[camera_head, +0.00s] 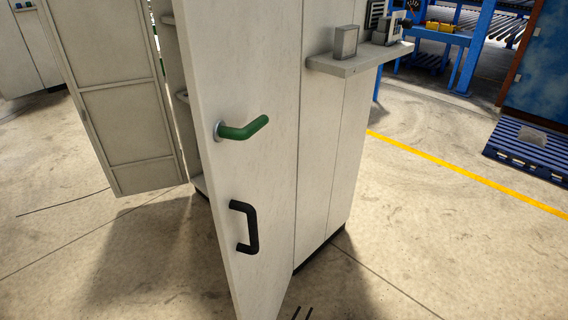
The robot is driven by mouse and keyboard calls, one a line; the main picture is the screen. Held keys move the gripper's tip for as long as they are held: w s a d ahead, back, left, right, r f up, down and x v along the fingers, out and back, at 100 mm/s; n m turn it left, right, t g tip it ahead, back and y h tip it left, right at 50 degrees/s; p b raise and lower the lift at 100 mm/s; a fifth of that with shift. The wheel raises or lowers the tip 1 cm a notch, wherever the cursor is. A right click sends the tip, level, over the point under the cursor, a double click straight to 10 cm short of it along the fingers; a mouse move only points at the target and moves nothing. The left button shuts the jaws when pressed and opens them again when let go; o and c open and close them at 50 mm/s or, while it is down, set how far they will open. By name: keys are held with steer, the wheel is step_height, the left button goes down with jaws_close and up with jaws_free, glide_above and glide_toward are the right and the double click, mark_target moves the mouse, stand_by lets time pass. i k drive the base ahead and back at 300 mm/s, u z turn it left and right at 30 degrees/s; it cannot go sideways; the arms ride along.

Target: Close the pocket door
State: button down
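A tall pale cabinet door (240,85) stands swung out toward me, in the middle of the view. It carries a green lever handle (243,128) and, below it, a black pull handle (247,227). A second pale panelled door (125,120) stands swung open at the left. Shelf edges of the cabinet inside (184,97) show in the gap between the two. I cannot tell which one is the pocket door. Nothing touches either handle. My gripper is not clearly in view; two small dark strokes at the bottom edge are too cut off to identify.
The cabinet's side (345,150) carries a small shelf (360,62) with boxes that sticks out to the right. A yellow floor line (455,168) and a blue pallet (520,155) lie at right.

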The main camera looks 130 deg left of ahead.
mark_target(240, 59)
steer(key=u, duration=1.25)
steer(key=k, duration=0.15)
steer(key=u, duration=2.7)
steer(key=i, duration=1)
steer(key=u, duration=0.3)
